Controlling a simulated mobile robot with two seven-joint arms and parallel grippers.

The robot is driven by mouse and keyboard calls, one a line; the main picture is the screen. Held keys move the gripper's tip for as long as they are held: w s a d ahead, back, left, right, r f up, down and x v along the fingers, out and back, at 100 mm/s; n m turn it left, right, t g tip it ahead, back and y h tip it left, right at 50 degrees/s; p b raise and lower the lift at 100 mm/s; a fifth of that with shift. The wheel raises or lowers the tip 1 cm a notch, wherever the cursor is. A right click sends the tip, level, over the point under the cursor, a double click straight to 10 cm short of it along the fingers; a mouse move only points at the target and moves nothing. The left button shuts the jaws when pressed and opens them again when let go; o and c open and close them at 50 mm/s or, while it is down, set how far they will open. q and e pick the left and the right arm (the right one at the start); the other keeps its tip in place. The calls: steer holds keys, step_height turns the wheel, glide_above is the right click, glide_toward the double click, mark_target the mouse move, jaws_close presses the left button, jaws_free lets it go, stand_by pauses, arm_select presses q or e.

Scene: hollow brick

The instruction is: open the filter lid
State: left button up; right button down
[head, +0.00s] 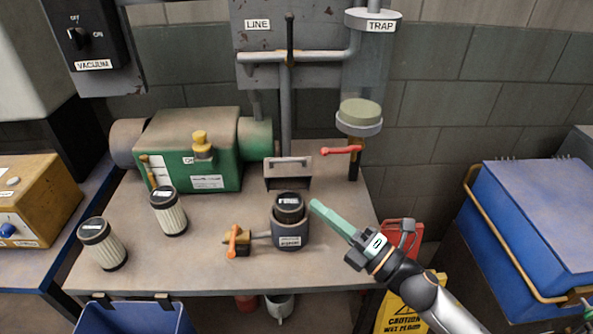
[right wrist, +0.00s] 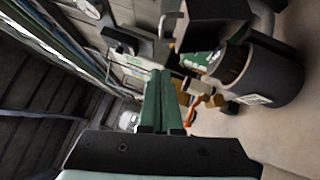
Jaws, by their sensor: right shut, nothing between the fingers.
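A grey round filter housing (head: 289,236) with a front label stands on the bench. A black-capped filter (head: 289,204) sits in its top. Directly behind stands a grey metal piece (head: 288,174) with a bar handle along its upper edge; it looks like a raised lid, but I cannot tell whether it is hinged to the housing. My right gripper (head: 314,206), with green fingers, is shut and empty just right of the black cap, apparently apart from it. In the right wrist view its fingers (right wrist: 161,76) point towards the bench, with the dark housing (right wrist: 262,78) at right.
Two loose black-capped filters (head: 169,212) (head: 102,244) stand at left on the bench. An orange valve handle (head: 233,242) sticks out left of the housing. A green pump (head: 190,150) stands behind. A red lever (head: 341,150) hangs under the trap (head: 370,80). The bench front is clear.

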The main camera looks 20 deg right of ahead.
mark_target(301, 159)
steer(key=shift+w+a+r+p, duration=0.35)
steer(key=shift+w+r, duration=0.1)
steer(key=shift+w, duration=1.05)
steer(key=shift+w+a+r+p, duration=0.35)
steer(key=shift+w+r, duration=0.05)
steer(key=shift+w, duration=1.05)
steer(key=shift+w+a+r+p, duration=0.35)
steer(key=shift+w+r, duration=0.1)
steer(key=shift+w, duration=1.05)
steer(key=w, duration=0.1)
steer(key=w+r, duration=0.1)
steer(key=w+d, duration=0.1)
steer(key=shift+w+r, duration=0.35)
steer(key=shift+r, duration=0.05)
